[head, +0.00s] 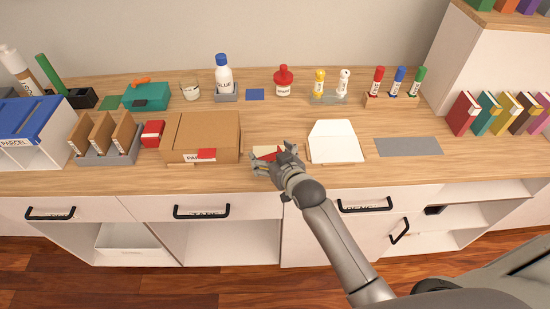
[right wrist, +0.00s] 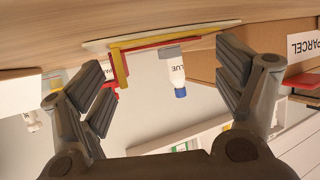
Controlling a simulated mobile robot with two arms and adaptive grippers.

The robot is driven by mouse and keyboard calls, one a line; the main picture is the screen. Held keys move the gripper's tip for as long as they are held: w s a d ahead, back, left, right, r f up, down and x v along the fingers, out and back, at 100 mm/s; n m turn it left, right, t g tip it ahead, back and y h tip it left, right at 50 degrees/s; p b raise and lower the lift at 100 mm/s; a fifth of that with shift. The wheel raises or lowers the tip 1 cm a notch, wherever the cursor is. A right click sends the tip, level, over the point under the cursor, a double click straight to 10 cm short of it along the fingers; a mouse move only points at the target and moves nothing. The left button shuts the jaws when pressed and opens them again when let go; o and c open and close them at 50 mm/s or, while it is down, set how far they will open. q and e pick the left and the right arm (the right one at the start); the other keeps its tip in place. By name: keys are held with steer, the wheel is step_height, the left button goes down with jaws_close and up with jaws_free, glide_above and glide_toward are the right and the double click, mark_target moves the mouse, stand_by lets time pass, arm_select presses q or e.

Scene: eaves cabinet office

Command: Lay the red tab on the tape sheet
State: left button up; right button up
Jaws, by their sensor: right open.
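The pale tape sheet (head: 262,150) lies on the counter between the cardboard parcel box and a white open piece. A red tab (head: 270,157) shows at the sheet, partly hidden by my right gripper. In the right wrist view, which is upside down, the sheet (right wrist: 105,44) is seen nearly edge-on, with red (right wrist: 172,42) and yellow strips at it; part of them sticks out from the sheet. Whether the tab touches the sheet I cannot tell. My right gripper (head: 268,165) is open at the sheet's front edge, its fingers on either side of the strips. My left gripper is out of view.
The parcel box (head: 200,130), with a red patch on its front, stands close left of the gripper. The white open piece (head: 335,142) is close right. A glue bottle (head: 223,75) and red-capped bottle (head: 283,82) stand behind. A grey mat (head: 408,147) lies farther right.

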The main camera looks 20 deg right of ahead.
steer(key=shift+s+d+r, duration=0.1)
steer(key=shift+s+r, duration=0.1)
steer(key=shift+s, duration=0.4)
steer(key=v, duration=1)
steer(key=shift+s+r+b, duration=0.25)
steer(key=shift+s+b, duration=0.05)
steer(key=shift+b, duration=0.1)
